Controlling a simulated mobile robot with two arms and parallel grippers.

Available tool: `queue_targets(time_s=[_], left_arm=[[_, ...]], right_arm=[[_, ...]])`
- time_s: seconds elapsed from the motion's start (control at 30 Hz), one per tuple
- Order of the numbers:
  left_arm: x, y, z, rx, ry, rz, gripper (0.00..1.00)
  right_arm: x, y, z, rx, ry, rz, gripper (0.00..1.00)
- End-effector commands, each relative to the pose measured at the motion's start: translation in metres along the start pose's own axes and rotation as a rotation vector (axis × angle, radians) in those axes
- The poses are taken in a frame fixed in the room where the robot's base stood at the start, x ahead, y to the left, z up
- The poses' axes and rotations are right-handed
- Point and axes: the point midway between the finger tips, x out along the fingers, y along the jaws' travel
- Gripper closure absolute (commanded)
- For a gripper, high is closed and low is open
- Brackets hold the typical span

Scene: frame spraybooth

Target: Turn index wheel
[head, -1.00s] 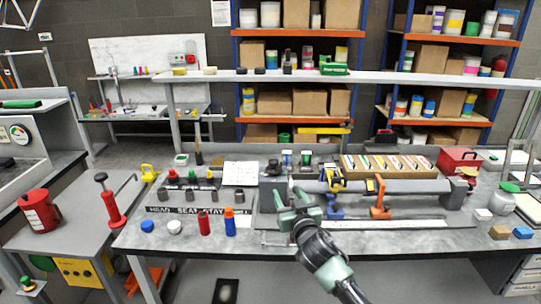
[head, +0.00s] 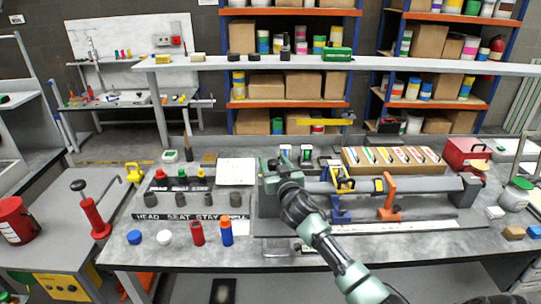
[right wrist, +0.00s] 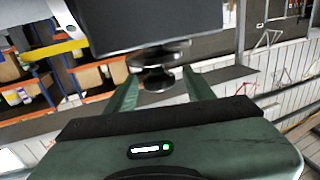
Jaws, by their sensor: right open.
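A dark, round, stepped wheel (right wrist: 157,77) shows in the right wrist view, below a dark block (right wrist: 150,25). I take it to be the index wheel. My right gripper (head: 268,174) is open at the left end of the grey tube fixture (head: 430,188) in the head view. In the right wrist view its two green fingers (right wrist: 161,82) stand one on each side of the wheel, with gaps visible, so it is not clamped. In the head view the gripper and wrist hide the wheel. My left gripper is not in view.
A blue clamp (head: 339,205) and an orange clamp (head: 389,198) stand along the tube. Red (head: 197,233) and blue (head: 227,232) bottles stand at the bench's front left. A wooden tray (head: 395,168) lies behind the tube. A long shelf (head: 420,66) runs above the bench.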

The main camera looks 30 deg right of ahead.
Motion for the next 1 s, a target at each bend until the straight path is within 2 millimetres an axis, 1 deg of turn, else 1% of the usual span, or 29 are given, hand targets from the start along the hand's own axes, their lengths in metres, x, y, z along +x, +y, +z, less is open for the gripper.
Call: queue_targets(time_s=[0.03, 0.13, 0.2, 0.4, 0.57, 0.67, 0.7, 0.77, 1.0], left_arm=[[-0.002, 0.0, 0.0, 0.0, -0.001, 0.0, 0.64], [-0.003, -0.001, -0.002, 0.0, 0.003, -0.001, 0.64], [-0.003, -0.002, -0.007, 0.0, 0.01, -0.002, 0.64], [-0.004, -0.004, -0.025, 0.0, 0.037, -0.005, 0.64], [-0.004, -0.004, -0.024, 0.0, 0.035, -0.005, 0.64], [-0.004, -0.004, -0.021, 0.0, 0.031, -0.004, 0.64], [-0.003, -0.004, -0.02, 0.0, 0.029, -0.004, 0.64], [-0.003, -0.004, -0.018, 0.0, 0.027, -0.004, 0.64], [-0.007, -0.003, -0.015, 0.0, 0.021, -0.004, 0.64]], right_arm=[[0.008, 0.0, -0.001, 0.001, 0.0, 0.001, 0.46], [0.018, 0.0, -0.001, 0.001, 0.0, 0.001, 0.46], [0.022, 0.0, 0.0, 0.001, 0.0, 0.0, 0.46], [0.027, -0.001, 0.0, -0.001, 0.0, -0.001, 0.46], [0.027, 0.0, 0.0, 0.0, 0.0, -0.001, 0.46], [0.027, 0.0, 0.0, 0.0, 0.0, -0.001, 0.72], [0.027, 0.0, 0.0, 0.0, 0.0, -0.001, 0.83], [0.027, 0.0, 0.0, 0.0, 0.0, -0.001, 0.99], [0.027, 0.0, -0.001, 0.0, -0.001, -0.017, 1.0]])
